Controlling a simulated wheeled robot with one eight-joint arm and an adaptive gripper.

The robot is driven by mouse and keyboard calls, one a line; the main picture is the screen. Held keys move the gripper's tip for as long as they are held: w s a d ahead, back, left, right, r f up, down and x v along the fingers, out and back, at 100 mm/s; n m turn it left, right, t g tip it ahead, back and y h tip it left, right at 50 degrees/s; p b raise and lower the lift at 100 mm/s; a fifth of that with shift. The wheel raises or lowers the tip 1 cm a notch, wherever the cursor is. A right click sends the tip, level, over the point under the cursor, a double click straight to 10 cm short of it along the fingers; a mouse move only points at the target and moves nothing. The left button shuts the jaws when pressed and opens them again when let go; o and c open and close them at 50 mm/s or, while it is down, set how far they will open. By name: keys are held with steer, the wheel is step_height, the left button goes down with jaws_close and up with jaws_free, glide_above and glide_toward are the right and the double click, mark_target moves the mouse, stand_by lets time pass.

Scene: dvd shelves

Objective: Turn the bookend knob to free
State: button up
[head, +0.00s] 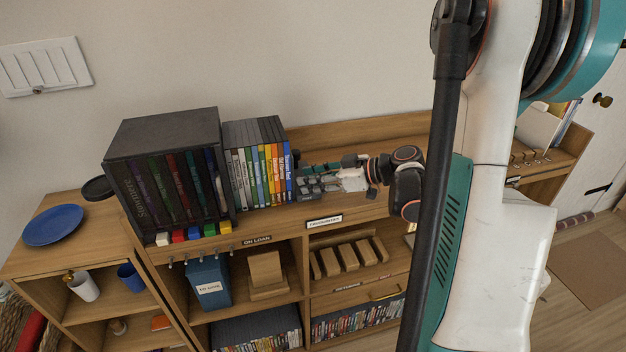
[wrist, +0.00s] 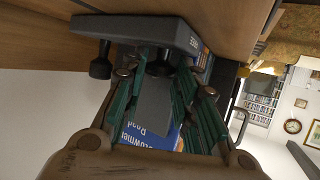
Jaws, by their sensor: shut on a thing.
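The grey bookend (wrist: 140,30) shows in the wrist view with its plate along the shelf and a blue DVD case (wrist: 160,138) behind it. Two dark knobs stick out from it: one (wrist: 159,66) lies between the green fingers of my gripper (wrist: 166,70), and the other (wrist: 100,66) stands free to the left. My gripper is shut on the first knob. In the head view my gripper (head: 318,184) is at the right end of the DVD row (head: 262,175), by the bookend (head: 308,187). Small lettering on the plate is unreadable, so the knob's setting cannot be told.
A black case of dark DVDs (head: 165,125) stands left of the row. A wooden back ledge (head: 350,135) runs behind my gripper. Below are cubbies with a blue box (head: 208,282) and wooden blocks (head: 348,257). A blue plate (head: 53,225) lies far left.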

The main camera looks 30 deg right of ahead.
steer(key=shift+m+h, duration=0.3)
steer(key=o, duration=1)
steer(key=v, duration=1.2)
steer(key=shift+f+t, duration=0.25)
steer(key=shift+t, duration=0.05)
steer(key=shift+s, duration=0.15)
